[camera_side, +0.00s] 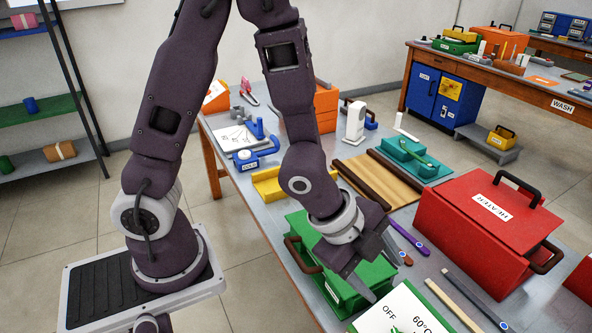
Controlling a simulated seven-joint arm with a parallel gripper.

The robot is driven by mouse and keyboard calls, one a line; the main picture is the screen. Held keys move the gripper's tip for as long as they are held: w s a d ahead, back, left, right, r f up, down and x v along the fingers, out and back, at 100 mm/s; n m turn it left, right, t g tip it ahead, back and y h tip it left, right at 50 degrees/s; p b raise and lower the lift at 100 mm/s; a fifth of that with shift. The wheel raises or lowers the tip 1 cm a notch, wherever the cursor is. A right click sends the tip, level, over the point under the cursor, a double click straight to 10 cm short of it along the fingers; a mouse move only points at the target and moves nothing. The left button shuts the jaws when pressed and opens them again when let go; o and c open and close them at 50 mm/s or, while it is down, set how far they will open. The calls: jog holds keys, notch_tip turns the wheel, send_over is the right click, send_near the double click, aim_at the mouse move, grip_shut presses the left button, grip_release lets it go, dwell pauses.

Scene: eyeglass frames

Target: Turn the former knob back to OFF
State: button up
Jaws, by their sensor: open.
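A white dial plate (408,309) with a green edge lies at the bottom edge of the view, marked OFF on the left and 60°C on the right. A small bit of green, possibly the knob's pointer, shows at its cut-off lower edge; the knob and its setting cannot be made out. My gripper (390,278) is open and empty, pointing down just above and behind the plate, near the right side of a green box (318,252). I see no contact with the plate.
A brown-edged tan mat (378,180), a yellow tray (268,186) and a teal holder (410,158) stand farther back.

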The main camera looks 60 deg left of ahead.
jog(key=s+a+r+n+y, duration=0.1)
jog(key=s+a+r+n, duration=0.3)
jog(key=a+r+n, duration=0.2)
jog(key=s+a+r+n+y, duration=0.2)
jog(key=s+a+r+n, duration=0.3)
jog(key=r, duration=0.4)
jog(key=shift+a+n, duration=0.6)
jog(key=shift+a, duration=0.1)
jog(key=shift+r, duration=0.1)
jog(key=w+d+f+m+h, duration=0.2)
jog(key=w+d+f+m, duration=0.75)
jog(key=f, duration=0.25)
jog(key=s+d+f+m+h, duration=0.2)
jog(key=d+f+m, duration=0.3)
jog(key=d+f, duration=0.1)
jog(key=shift+d+f+g, duration=0.15)
jog(key=shift+f+g, duration=0.15)
jog(key=shift+f, duration=0.35)
